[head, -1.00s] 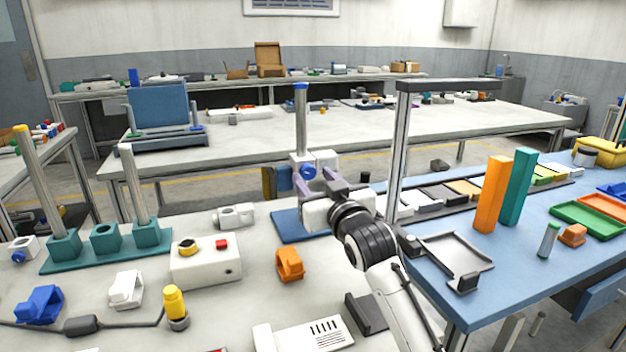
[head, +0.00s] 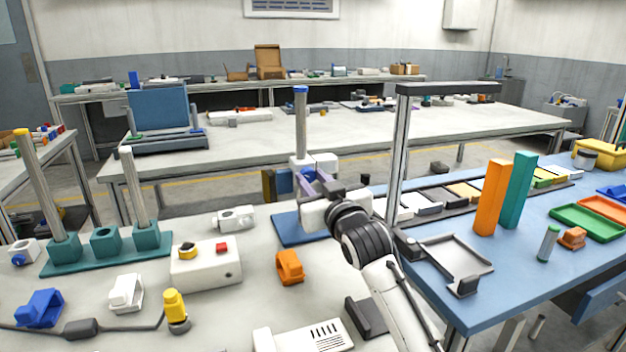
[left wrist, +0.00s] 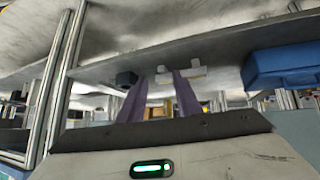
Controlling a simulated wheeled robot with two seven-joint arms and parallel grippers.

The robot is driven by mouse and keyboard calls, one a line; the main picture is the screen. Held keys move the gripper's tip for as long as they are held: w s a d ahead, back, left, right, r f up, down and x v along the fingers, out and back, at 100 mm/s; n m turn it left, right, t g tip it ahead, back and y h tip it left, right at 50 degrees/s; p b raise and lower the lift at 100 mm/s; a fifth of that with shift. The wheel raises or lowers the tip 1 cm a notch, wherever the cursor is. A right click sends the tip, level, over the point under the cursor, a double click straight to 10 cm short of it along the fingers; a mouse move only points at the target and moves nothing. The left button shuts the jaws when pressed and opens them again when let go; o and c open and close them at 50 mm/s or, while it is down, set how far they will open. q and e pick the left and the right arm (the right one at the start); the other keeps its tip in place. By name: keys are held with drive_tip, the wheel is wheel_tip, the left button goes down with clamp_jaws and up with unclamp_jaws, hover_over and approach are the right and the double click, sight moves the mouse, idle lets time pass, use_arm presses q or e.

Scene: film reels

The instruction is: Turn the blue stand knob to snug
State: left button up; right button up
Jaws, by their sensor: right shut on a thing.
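The blue stand has a blue base plate (head: 287,232) and an upright metal post (head: 300,125) with a blue cap, on the bench left of the blue table. A white clamp block (head: 325,160) sits low on the post, with the blue knob (head: 307,173) on its near side. My right gripper (head: 312,182) is at the block, its purple fingers shut on the knob, which they partly hide. My left gripper (left wrist: 160,78) shows only in the left wrist view. Its purple fingers are apart with nothing between them.
An orange clamp (head: 289,267) and a white control box (head: 205,266) are on the bench near the stand. A teal rack (head: 110,260) with posts stands at left. A tall metal frame post (head: 398,150) rises just right of my right gripper.

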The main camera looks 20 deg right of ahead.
drive_tip(key=n+p, duration=0.2)
drive_tip(key=p, duration=0.1)
drive_tip(key=shift+r, duration=0.2)
drive_tip(key=n+p, duration=0.2)
drive_tip(key=n, duration=0.1)
drive_tip(key=n+p, duration=0.2)
drive_tip(key=shift+f+n, duration=0.15)
drive_tip(key=shift+n, duration=0.25)
drive_tip(key=n+p, duration=0.1)
drive_tip(key=n, duration=0.1)
drive_tip(key=shift+n+p, duration=0.3)
use_arm(q)
wheel_tip(320, 180, up, 6)
drive_tip(key=a, duration=0.1)
drive_tip(key=shift+s+a, duration=0.2)
drive_tip(key=shift+s, duration=0.25)
use_arm(e)
drive_tip(key=shift+f+n, duration=0.1)
drive_tip(key=shift+n, duration=0.4)
use_arm(q)
drive_tip(key=shift+f, duration=0.1)
drive_tip(key=shift+d, duration=0.1)
use_arm(e)
drive_tip(key=o, duration=1.1)
drive_tip(key=shift+c, duration=0.2)
use_arm(q)
drive_tip(key=shift+r, duration=0.2)
use_arm(e)
drive_tip(key=shift+s, duration=0.1)
